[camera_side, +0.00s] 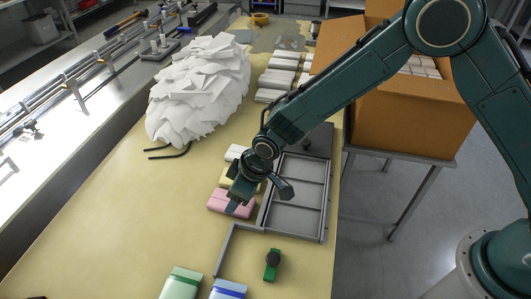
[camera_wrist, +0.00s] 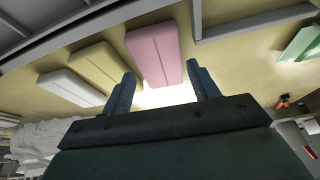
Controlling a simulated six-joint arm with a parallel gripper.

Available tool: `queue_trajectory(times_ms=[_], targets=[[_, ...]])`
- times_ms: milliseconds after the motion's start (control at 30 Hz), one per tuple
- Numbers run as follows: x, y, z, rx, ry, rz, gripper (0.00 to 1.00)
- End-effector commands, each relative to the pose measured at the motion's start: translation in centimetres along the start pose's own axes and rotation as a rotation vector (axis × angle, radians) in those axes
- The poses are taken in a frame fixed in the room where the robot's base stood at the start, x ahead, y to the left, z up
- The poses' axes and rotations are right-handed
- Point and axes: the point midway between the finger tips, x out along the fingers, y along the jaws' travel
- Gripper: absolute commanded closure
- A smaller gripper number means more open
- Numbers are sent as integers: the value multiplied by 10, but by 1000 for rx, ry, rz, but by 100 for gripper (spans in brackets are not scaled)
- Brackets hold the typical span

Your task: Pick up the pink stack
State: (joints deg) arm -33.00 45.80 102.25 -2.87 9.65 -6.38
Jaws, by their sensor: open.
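The pink stack (camera_side: 231,203) lies on the tan table, to the left of the grey compartment tray (camera_side: 298,208). In the wrist view the pink stack (camera_wrist: 156,52) is a flat block with a lengthwise line, ahead of the fingers and roughly in line with the gap between them. My gripper (camera_side: 263,190) is above the stack in the side view and partly covers it. In the wrist view my gripper (camera_wrist: 160,90) is open with nothing between its fingers. A yellow stack (camera_side: 227,176) lies beside the pink one, also seen in the wrist view (camera_wrist: 92,68).
A white stack (camera_side: 234,153) lies beyond the yellow one. Green (camera_side: 181,283) and blue (camera_side: 229,290) stacks lie at the front. A grey angle bracket (camera_side: 229,245) and a green-handled tool (camera_side: 272,264) are nearby. A large white pile (camera_side: 203,85) stands behind. A cardboard box (camera_side: 410,115) is right.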

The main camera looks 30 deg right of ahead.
Motion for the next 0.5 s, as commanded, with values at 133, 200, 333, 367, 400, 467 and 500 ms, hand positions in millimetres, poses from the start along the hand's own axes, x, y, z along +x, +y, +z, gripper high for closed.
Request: queue_trajectory(times_ms=[133,200,333,367,400,467,500], targets=[[16,0,0,0,0,0,40],[22,0,0,0,0,0,40],[27,0,0,0,1,0,40],[28,0,0,0,1,0,40],[28,0,0,0,1,0,40],[28,0,0,0,1,0,40],[28,0,0,0,1,0,40]])
